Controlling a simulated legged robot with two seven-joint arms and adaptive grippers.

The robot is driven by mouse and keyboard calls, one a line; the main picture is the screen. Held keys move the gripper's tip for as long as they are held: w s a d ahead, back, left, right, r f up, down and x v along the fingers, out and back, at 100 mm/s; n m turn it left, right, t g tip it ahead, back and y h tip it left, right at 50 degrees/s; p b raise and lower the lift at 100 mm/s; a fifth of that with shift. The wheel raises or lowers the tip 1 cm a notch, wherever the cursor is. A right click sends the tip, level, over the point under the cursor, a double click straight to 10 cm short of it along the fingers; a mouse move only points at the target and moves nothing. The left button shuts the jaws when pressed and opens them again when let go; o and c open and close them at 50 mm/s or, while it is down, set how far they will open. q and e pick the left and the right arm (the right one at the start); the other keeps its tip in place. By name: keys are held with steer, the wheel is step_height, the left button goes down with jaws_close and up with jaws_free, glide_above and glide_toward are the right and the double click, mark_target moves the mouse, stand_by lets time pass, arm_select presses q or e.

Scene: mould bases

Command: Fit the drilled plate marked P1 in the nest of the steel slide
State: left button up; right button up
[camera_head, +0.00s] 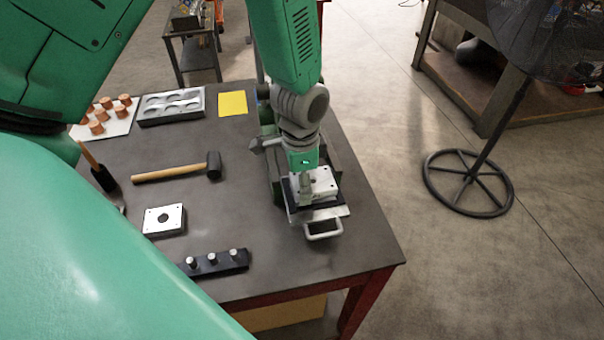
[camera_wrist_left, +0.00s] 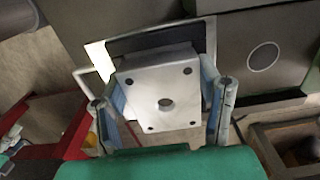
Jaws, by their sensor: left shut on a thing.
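My left gripper (camera_head: 307,190) is shut on a silver drilled plate (camera_head: 323,181). In the left wrist view, the plate (camera_wrist_left: 155,95) sits between both fingers (camera_wrist_left: 163,110), with a large centre hole and small corner holes. No P1 mark is legible. The steel slide (camera_head: 335,212), with its looped handle (camera_head: 323,229), lies below the plate. The slide's dark nest (camera_wrist_left: 158,38) shows beyond the plate's edge, so the plate is over it and not seated flush. The gap between them is hard to judge. My right gripper is not in view.
A second drilled plate (camera_head: 164,219) lies on the table (camera_head: 250,262). A mallet (camera_head: 180,170), a black block with pegs (camera_head: 213,261), a grey tray (camera_head: 171,106), copper pieces (camera_head: 97,128) and a yellow sheet (camera_head: 232,103) lie left of the slide. The table's right edge is close.

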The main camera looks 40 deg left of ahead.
arm_select(q)
steer(key=shift+f+b, duration=0.3)
steer(key=shift+f, duration=0.35)
steer(key=o, duration=1.6)
steer(key=shift+r, duration=0.2)
step_height(320, 180, up, 12)
steer(key=shift+f, duration=0.2)
